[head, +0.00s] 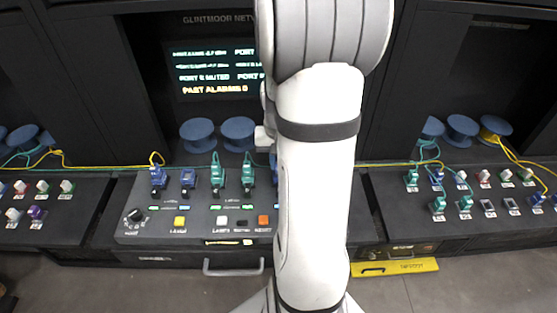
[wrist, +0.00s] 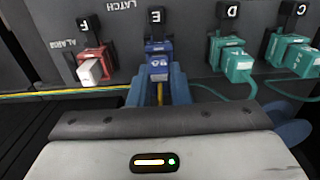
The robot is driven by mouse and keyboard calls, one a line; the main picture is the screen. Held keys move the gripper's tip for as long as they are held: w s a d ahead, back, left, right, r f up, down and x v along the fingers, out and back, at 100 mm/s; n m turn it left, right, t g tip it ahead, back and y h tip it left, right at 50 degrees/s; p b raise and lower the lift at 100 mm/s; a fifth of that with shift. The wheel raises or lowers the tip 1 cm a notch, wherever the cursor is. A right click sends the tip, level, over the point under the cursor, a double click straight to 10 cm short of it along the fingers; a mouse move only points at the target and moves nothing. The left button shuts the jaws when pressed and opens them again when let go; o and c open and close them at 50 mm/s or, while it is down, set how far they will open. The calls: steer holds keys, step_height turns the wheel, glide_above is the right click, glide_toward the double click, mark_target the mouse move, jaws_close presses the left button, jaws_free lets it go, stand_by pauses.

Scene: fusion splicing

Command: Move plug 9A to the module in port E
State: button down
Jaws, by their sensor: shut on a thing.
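In the wrist view, my gripper (wrist: 157,78) has its two blue fingers on either side of a blue plug (wrist: 158,68) and is shut on it. The plug's label is too small to read for certain; a yellow cable runs from it between the fingers. The plug is lined up with the blue module (wrist: 159,46) in port E, under the black E tag (wrist: 156,16), and appears to touch it. I cannot tell whether it is fully seated. In the head view, my arm hides port E and the gripper.
Beside port E, port F holds a red module with a white piece (wrist: 89,71). On the other side, port D holds a teal plug (wrist: 236,64). The head view shows the console (head: 190,236) with buttons, cable spools (head: 238,130) behind, and side panels with more plugs.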

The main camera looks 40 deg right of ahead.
steer(key=shift+f, duration=0.55)
steer(key=c, duration=1.3)
jaws_free()
steer(key=shift+o, duration=0.2)
steer(key=shift+r, duration=0.1)
step_height(320, 180, up, 12)
steer(key=s+a+r+n+t, duration=0.1)
steer(key=s+a+n, duration=0.2)
steer(key=a, duration=0.6)
steer(key=s+a+r+n+t, duration=0.1)
steer(key=s+a+n+t, duration=0.1)
steer(key=s+a, duration=0.4)
steer(key=a+n, duration=0.1)
steer(key=a, duration=0.2)
steer(key=shift+s+a+r+n, duration=0.2)
steer(key=shift+a+n, duration=0.1)
steer(key=shift+n, duration=0.1)
